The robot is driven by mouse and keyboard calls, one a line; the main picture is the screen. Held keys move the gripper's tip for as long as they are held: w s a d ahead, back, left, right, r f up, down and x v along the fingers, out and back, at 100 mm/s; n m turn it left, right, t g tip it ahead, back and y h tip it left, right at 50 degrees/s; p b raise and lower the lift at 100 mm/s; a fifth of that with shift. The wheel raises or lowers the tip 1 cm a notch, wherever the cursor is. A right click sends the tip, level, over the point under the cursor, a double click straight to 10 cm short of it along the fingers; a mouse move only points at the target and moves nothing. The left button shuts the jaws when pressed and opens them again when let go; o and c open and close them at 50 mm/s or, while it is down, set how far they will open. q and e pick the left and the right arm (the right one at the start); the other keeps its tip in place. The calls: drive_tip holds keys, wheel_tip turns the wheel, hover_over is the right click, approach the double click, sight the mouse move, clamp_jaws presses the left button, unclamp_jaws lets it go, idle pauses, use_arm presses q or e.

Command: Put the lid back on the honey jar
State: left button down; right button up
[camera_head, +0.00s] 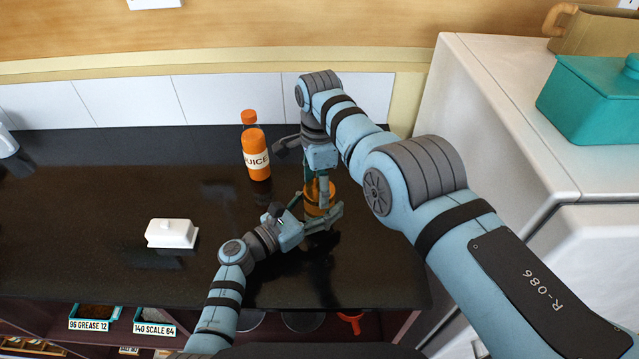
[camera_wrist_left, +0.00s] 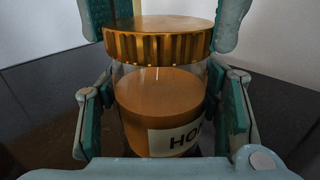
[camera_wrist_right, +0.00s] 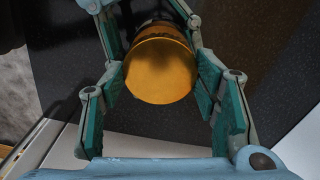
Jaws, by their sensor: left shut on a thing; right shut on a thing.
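The honey jar (camera_wrist_left: 160,105) is glass with amber honey and a partly visible label; it stands upright between the fingers of my left gripper (camera_wrist_left: 165,115), which is shut on it. The ribbed gold lid (camera_wrist_left: 158,46) is at the jar's mouth, level and lined up with it; I cannot tell if it is screwed down. My right gripper (camera_wrist_right: 160,75) is shut on the lid from above, and the lid's round top (camera_wrist_right: 160,72) faces its camera. In the head view the jar (camera_head: 313,207) is partly hidden by my left gripper (camera_head: 326,217) and my right gripper (camera_head: 319,187).
An orange juice bottle (camera_head: 256,157) stands behind and left of the jar. A white butter dish (camera_head: 171,233) sits on the dark counter (camera_head: 80,220) at left. A white fridge (camera_head: 510,110) with a teal pot (camera_head: 590,95) on it rises at right. The left counter is mostly clear.

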use_arm(q)
drive_tip(key=shift+a, duration=0.1)
use_arm(e)
drive_tip(key=shift+m, duration=0.3)
drive_tip(key=o, duration=1.4)
wheel_tip(320, 180, up, 8)
drive_tip(key=shift+f, duration=0.25)
use_arm(q)
drive_tip(key=shift+c, duration=2.2)
unclamp_jaws()
drive_tip(key=shift+w, duration=0.1)
